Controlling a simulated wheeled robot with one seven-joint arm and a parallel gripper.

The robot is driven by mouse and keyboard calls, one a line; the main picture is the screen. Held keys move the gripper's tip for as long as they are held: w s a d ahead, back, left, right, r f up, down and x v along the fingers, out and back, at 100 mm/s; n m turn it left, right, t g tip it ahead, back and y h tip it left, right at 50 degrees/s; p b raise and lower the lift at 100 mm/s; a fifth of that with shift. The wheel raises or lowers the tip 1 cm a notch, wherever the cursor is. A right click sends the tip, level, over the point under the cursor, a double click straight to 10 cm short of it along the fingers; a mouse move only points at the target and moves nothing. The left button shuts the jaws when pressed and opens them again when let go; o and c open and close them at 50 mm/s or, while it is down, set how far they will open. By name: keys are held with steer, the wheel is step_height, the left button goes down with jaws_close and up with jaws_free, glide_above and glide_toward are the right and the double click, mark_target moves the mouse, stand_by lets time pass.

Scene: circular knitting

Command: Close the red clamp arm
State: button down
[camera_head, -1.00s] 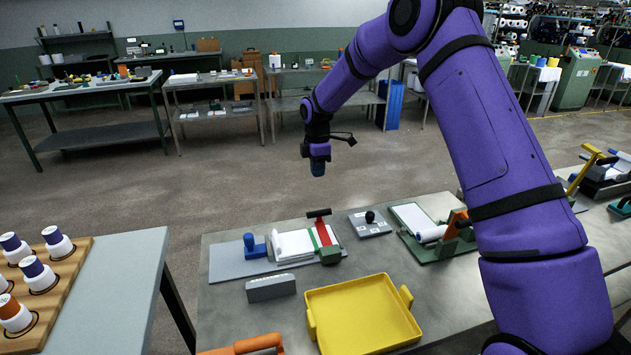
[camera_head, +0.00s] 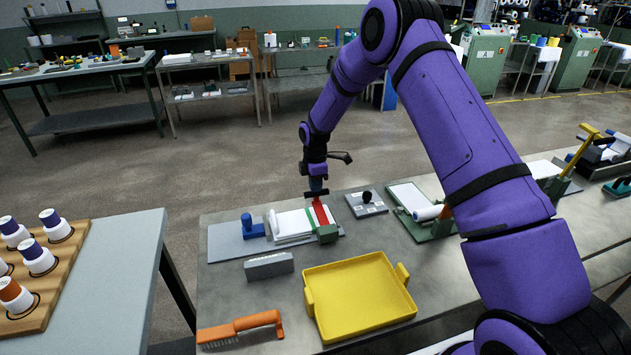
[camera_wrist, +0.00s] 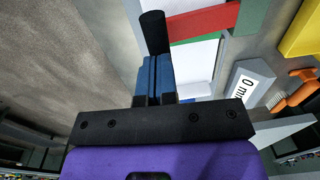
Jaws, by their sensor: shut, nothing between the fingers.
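The red clamp arm (camera_head: 321,214) rises from a green block (camera_head: 327,234) at the right end of a grey plate (camera_head: 223,248), beside a stack of white sheets (camera_head: 291,224). I cannot tell its exact angle. My gripper (camera_head: 317,188) is shut and empty, pointing down at the arm's far end, where a black handle shows. In the wrist view, the blue fingers (camera_wrist: 154,72) are together, with the black handle (camera_wrist: 153,33) just past their tips. The red arm (camera_wrist: 207,23) runs right from there. Whether fingers and handle touch is unclear.
A blue-knobbed piece (camera_head: 251,227) stands left of the sheets. A grey block (camera_head: 269,266), a yellow tray (camera_head: 360,298) and an orange brush (camera_head: 240,328) lie in front. A small plate with a black knob (camera_head: 366,203) and a green-framed device (camera_head: 425,212) are to the right.

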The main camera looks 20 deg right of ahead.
steer(key=shift+w+f, duration=0.3)
steer(key=shift+f, duration=0.2)
steer(key=shift+w+f, duration=0.3)
steer(key=shift+f, duration=0.2)
